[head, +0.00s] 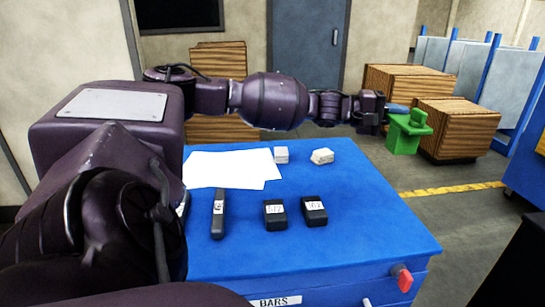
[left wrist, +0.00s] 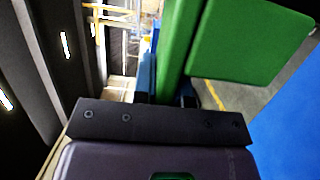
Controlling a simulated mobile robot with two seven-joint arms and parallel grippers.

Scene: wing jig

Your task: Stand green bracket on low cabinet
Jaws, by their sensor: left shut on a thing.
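The green bracket (head: 406,132) is held in the air by my left gripper (head: 396,108), out past the far right of the blue-topped cabinet (head: 370,220) in the head view. The bracket has a flat plate and a block below it. In the left wrist view the bracket (left wrist: 245,45) fills the upper right, and its narrow part stands between the blue fingers of my left gripper (left wrist: 168,95). The blue cabinet is low, with a label reading BARS on its front. My right gripper is not in view.
White sheets (head: 225,168), two pale blocks (head: 322,156), a dark bar (head: 218,213) and two black labelled boxes (head: 274,215) lie on the blue top. Its right side is bare. Wood-grained boxes (head: 455,130) stand on the floor behind. A red knob (head: 404,279) sticks out in front.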

